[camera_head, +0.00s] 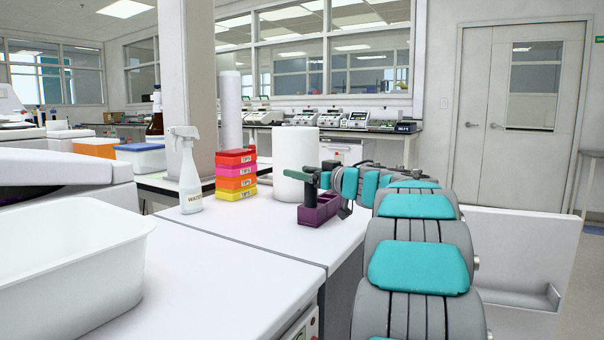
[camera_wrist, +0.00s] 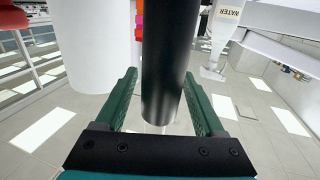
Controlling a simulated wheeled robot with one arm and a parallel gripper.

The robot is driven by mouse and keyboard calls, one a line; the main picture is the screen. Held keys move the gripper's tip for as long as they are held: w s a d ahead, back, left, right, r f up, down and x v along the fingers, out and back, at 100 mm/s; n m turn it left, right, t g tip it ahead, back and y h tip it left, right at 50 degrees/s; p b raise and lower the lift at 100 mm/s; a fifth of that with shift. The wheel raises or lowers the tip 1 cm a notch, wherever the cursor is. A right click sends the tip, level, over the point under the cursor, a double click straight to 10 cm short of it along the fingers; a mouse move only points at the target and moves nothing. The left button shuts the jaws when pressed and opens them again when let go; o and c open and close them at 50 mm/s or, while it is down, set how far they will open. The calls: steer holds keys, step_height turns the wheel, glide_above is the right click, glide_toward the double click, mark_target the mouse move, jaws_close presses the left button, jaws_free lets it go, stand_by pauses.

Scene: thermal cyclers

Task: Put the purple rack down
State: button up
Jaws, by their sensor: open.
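The purple rack (camera_head: 319,210) is on the white bench in the head view, upright, and looks to rest on the bench top. My gripper (camera_head: 316,178) is just above it, with its green fingers near a dark upright post at the rack's left side. In the wrist view my gripper (camera_wrist: 165,105) is open, with one green finger on each side of a black cylinder (camera_wrist: 162,70). The purple rack itself does not show in the wrist view. My arm hides part of the bench to the rack's right.
A white cylinder (camera_head: 295,165) stands close behind the rack. Stacked coloured boxes (camera_head: 236,175) and a spray bottle (camera_head: 188,170) stand to the left. A white tub (camera_head: 70,265) is at the front left. The bench left and in front of the rack is clear.

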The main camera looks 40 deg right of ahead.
steer(key=shift+r, duration=0.15)
steer(key=s+d, duration=0.1)
steer(key=s, duration=1.1)
steer(key=shift+d, duration=0.3)
